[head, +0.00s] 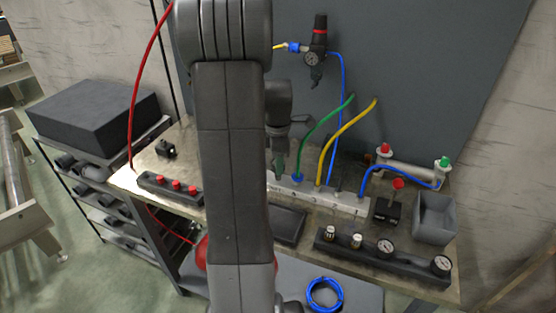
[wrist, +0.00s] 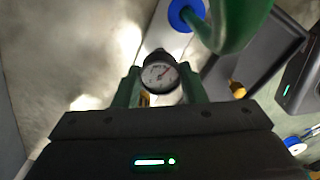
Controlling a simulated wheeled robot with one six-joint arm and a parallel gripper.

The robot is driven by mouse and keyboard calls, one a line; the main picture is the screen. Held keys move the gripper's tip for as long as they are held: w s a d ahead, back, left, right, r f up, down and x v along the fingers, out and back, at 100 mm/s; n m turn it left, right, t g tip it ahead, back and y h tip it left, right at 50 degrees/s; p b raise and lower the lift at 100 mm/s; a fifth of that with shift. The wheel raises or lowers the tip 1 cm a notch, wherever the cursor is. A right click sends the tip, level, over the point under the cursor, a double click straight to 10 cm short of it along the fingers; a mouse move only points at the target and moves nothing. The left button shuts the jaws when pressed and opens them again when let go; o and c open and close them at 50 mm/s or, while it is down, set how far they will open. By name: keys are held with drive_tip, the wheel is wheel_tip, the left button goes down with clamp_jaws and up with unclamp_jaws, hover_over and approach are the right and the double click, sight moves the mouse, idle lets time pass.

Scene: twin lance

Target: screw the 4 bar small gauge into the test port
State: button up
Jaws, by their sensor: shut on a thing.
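My gripper (wrist: 158,88) is shut on a small round gauge (wrist: 160,76) with a white dial and dark rim, held between its green fingers. The dial's markings are too small to read. In the head view my gripper (head: 279,165) points down at the left end of the pale port block (head: 345,203), and my arm hides part of that end. The held gauge cannot be made out there. I cannot tell which opening is the test port, or whether the gauge touches one.
A green hose (head: 321,121) with a blue collar rises close to the right of my gripper; a yellow hose (head: 345,142) stands beyond. A dark rack (head: 372,263) with gauges and brass fittings lies in front, beside a grey bin (head: 434,222). A red-button box (head: 170,190) sits left.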

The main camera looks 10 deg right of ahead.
drive_tip(key=o, duration=1.1)
drive_tip(key=shift+c, duration=0.2)
wheel_tip(320, 180, up, 14)
drive_tip(key=shift+f, duration=0.15)
drive_tip(key=shift+c, duration=0.7)
wheel_tip(320, 180, down, 13)
drive_tip(key=n+b, duration=0.4)
drive_tip(key=n, duration=0.2)
